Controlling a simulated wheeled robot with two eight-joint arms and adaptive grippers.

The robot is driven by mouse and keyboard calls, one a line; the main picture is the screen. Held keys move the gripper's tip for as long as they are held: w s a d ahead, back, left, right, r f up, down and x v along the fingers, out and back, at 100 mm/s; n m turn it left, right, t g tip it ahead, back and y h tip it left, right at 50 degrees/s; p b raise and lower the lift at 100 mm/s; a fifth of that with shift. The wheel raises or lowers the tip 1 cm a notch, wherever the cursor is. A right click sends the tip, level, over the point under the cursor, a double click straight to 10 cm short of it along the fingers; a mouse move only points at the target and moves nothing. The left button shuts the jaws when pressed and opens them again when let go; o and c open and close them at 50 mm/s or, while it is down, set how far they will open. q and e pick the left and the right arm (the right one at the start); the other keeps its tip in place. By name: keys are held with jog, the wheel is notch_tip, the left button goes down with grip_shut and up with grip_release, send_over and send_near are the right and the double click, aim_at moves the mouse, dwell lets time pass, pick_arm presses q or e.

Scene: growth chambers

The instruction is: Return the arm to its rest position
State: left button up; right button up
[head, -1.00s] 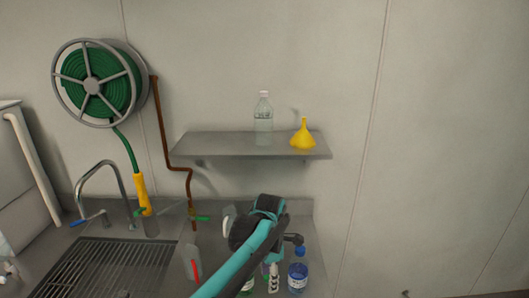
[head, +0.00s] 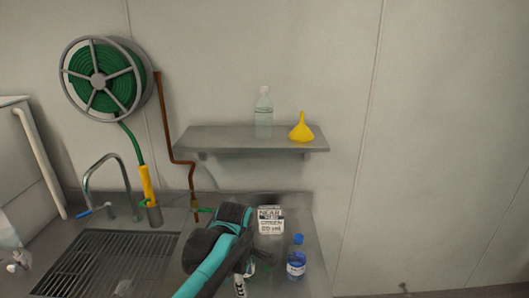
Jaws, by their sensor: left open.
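My left arm, teal and black, comes up from the bottom edge and bends over the counter beside the sink. My left gripper (head: 248,266) points down behind the forearm and is mostly hidden; its jaws are open, and I see nothing held in them. A small black-and-white item (head: 239,286) shows just below it, partly hidden by the arm. My right gripper is not in view.
A blue-capped bottle (head: 296,262) stands right of the arm, and a white printed sign (head: 270,220) stands behind. The sink grate (head: 110,265) lies left. A wall shelf (head: 230,144) above holds a clear bottle (head: 263,115) and yellow funnel (head: 301,129).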

pick_arm(q)
jog(key=s+a+f+m+t, duration=0.2)
jog(key=s+a+m+t, duration=0.3)
jog(key=s+a+m, duration=0.7)
jog(key=s+m, duration=0.3)
jog(key=m, duration=0.1)
jog(key=shift+a+f, duration=0.3)
jog(key=shift+f, duration=0.1)
